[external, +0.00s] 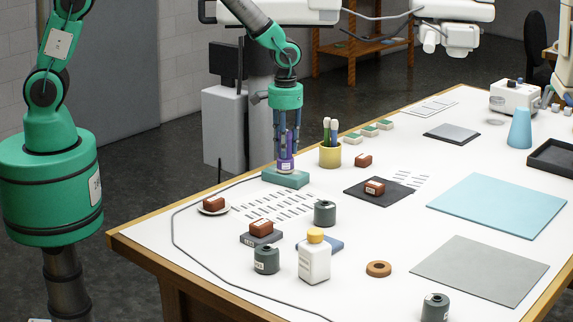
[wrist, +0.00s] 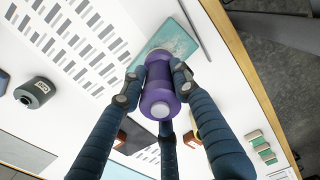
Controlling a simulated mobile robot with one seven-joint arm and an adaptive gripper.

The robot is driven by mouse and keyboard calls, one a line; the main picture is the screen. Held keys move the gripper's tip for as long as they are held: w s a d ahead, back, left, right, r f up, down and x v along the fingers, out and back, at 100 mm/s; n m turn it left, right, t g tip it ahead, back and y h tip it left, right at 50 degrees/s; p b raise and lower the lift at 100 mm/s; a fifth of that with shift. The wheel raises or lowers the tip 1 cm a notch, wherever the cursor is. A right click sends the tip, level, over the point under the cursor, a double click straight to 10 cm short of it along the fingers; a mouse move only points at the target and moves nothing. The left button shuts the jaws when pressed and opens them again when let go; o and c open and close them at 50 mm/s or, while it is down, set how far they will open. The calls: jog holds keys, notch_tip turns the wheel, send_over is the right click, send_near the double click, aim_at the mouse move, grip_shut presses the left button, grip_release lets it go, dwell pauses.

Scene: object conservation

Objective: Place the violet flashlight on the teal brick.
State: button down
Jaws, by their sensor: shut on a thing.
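The violet flashlight (external: 286,163) is upright between the fingers of my gripper (external: 286,152), which is shut on it. The teal brick (external: 289,181) lies flat on the white table, directly below the flashlight in the external view. The flashlight's lower end is at or just above the brick's top; I cannot tell whether they touch. In the wrist view the flashlight (wrist: 158,103) sits between my fingers (wrist: 155,86), end-on to the camera. The teal brick (wrist: 176,36) shows behind it, partly hidden by it.
A yellow pen cup (external: 330,157) stands just right of the brick. A red-brown block on a white plate (external: 214,211) is at the front left. A dark cable (external: 173,225) curves along the table's left side. Dark spools (external: 325,213) and a white bottle (external: 314,265) stand nearer the front.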

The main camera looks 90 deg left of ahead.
jog(key=shift+f, duration=0.15)
jog(key=c, duration=1.3)
grip_release()
notch_tip(320, 180, up, 12)
jog(key=shift+f+b, duration=0.15)
jog(key=shift+b, duration=0.2)
jog(key=shift+r, duration=0.35)
